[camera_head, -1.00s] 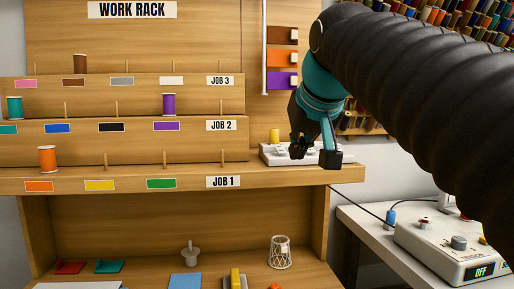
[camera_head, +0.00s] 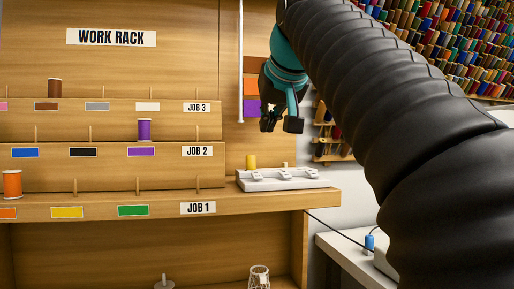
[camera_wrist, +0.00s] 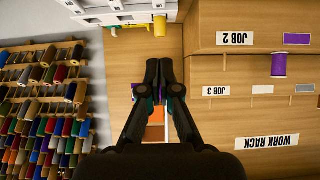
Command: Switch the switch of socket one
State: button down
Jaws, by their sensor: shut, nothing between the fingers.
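A white power strip (camera_head: 285,182) with several sockets and rocker-like parts on top lies on the right end of the rack's lowest shelf. In the wrist view, which is upside down, the strip (camera_wrist: 118,16) shows at the top edge, partly cut off. I cannot read any number marking socket one, nor tell the switch positions. My gripper (camera_head: 268,124) hangs in the air above the strip, clear of it and pointing down. In the wrist view my gripper (camera_wrist: 159,68) has its black fingers together and empty.
Orange and purple panels (camera_head: 250,88) are on the wall behind my gripper. The wooden work rack (camera_head: 110,70) with spools and pegs is to the left. Many thread spools (camera_head: 440,50) fill the wall at right.

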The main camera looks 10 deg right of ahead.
jog(key=b, duration=0.2)
send_over(258, 176)
jog(key=s, duration=0.1)
notch_tip(258, 176, down, 5)
jog(key=shift+f, duration=0.1)
jog(key=f, duration=0.1)
jog(key=w+f+b, duration=0.1)
jog(key=f, duration=0.1)
jog(key=shift+f, duration=0.1)
jog(key=shift+w+f+b, duration=0.1)
jog(key=shift+f+b, duration=0.3)
jog(key=shift+f, duration=0.05)
